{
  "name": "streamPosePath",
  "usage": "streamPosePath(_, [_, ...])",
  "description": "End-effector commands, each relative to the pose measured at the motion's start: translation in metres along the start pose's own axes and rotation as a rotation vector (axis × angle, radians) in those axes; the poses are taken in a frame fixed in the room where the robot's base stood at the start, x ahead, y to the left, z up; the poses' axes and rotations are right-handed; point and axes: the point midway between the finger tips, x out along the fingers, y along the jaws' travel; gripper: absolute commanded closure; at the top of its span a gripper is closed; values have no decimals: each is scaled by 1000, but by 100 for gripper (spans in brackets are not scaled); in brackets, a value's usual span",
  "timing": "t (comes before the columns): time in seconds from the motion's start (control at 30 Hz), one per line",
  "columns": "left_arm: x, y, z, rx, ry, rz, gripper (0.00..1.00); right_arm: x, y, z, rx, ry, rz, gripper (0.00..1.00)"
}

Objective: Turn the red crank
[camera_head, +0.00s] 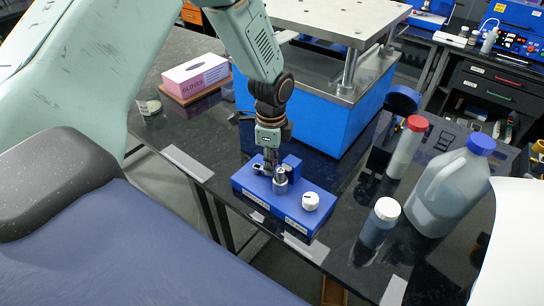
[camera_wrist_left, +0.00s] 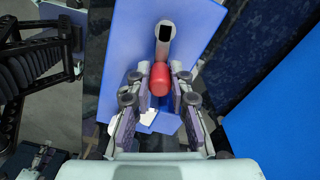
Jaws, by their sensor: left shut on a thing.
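The crank's red handle (camera_wrist_left: 160,78) shows in the left wrist view, on a pale arm (camera_wrist_left: 163,45) with a dark square hole near its far end. The handle lies between the fingers of my left gripper (camera_wrist_left: 160,86), which is shut on it. In the head view, my left gripper (camera_head: 271,158) reaches down from above to the blue crank box (camera_head: 265,199). A metal post (camera_head: 280,180) and a white knob (camera_head: 310,201) stand on this box. The red handle is hidden there by the gripper. My right gripper is not in view.
A large blue press (camera_head: 310,110) stands behind the box on the black table. A jug with a blue cap (camera_head: 448,190), a red-capped bottle (camera_head: 406,147) and a white-capped bottle (camera_head: 379,224) stand to the right. A pink glove box (camera_head: 196,75) is at the back left.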

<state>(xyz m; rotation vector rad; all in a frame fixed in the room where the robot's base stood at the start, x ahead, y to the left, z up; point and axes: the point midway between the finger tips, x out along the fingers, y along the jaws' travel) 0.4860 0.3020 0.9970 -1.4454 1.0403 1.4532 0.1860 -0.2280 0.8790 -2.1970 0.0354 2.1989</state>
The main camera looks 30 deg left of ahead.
Motion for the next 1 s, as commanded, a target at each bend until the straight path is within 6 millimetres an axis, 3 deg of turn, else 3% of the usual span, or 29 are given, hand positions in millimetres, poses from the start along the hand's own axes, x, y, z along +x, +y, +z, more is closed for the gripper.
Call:
streamPosePath(0.23, [-1, -1, 0, 1, 0, -2, 100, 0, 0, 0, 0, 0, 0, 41])
streamPosePath(0.27, [-1, -1, 0, 0, 0, -2, 78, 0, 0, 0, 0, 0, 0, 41])
streamPosePath(0.5, [0, -1, 0, -1, 0, -1, 58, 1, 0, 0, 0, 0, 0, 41])
streamPosePath(0.83, [-2, -1, 0, -2, 0, -1, 57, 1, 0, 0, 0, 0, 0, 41])
streamPosePath(1.0, [-21, -1, 0, -2, 2, -4, 57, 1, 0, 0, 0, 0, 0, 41])
